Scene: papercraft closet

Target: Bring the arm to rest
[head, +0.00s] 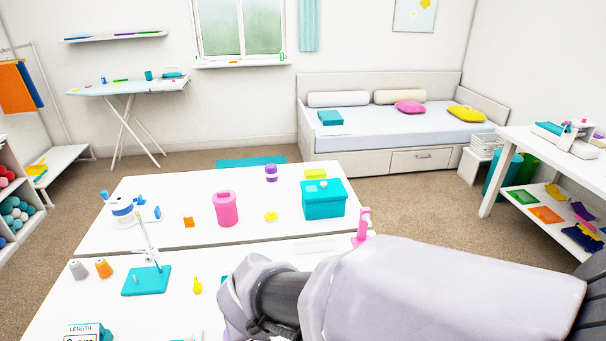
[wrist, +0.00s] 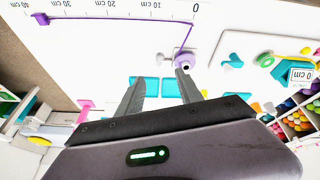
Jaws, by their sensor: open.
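My gripper (wrist: 161,76) shows in the wrist view with its two grey fingers apart and nothing between them. It is above a white work surface (wrist: 100,55). A purple spool-like piece (wrist: 185,61) lies close to the right fingertip; I cannot tell if they touch. Teal pieces (wrist: 145,87) show beyond and between the fingers. In the head view my arm, in a pale lavender sleeve, reaches in from the lower right across the front table (head: 75,305). My fingers are hidden there.
An upside-down printed ruler scale (wrist: 115,8) with a purple line runs along the surface. On the tables stand a pink canister (head: 228,209), a teal box (head: 323,203), a teal stand (head: 147,280) and a pink piece (head: 363,224) close to my arm. Carpet surrounds the tables.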

